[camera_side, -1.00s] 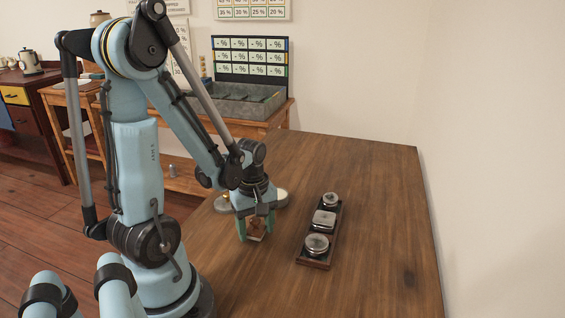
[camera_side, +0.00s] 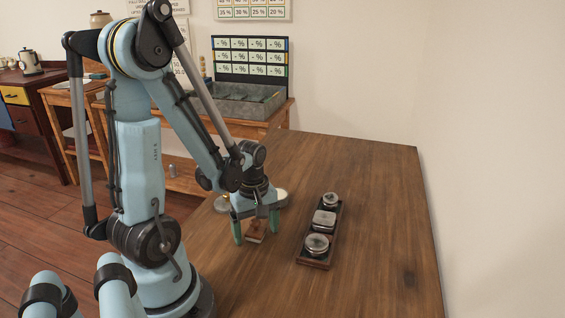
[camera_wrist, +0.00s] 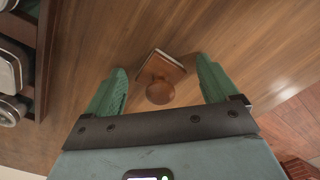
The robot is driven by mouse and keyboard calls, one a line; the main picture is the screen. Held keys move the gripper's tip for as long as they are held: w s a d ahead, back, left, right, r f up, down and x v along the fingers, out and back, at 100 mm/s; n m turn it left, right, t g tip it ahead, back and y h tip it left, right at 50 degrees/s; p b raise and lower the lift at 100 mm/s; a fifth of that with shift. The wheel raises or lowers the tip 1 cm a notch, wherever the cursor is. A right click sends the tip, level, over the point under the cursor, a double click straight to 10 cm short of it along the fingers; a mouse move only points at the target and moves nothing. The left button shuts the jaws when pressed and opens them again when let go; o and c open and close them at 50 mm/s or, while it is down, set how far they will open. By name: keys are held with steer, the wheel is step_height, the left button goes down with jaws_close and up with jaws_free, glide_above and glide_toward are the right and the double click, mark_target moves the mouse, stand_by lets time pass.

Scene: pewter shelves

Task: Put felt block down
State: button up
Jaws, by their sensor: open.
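The felt block (camera_side: 256,231) is a small brown wooden block that lies on the wooden table, with a round knob on top. In the wrist view the block (camera_wrist: 163,69) shows a pale edge along its far side, and its round knob faces me. My gripper (camera_side: 256,229) is open above and around the block. In the wrist view the green fingers of my gripper (camera_wrist: 163,87) stand apart on both sides of the knob, with a gap on each side.
A dark tray (camera_side: 306,261) with several metal weights lies to the right of my gripper; its edge also shows at upper left in the wrist view (camera_wrist: 44,62). The table's right side (camera_side: 385,220) is clear.

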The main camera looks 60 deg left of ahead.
mark_target(256, 221)
steer(key=shift+r, duration=6.05)
steer(key=w+d+r+m+t, duration=0.1)
steer(key=w+d+m+t, duration=0.2)
steer(key=d+m, duration=0.3)
steer(key=w+d+m+t, duration=0.4)
steer(key=d+m, duration=0.3)
steer(key=m, duration=0.5)
steer(key=shift+d+r, duration=0.15)
steer(key=shift+r, duration=0.2)
steer(key=shift+c, duration=0.4)
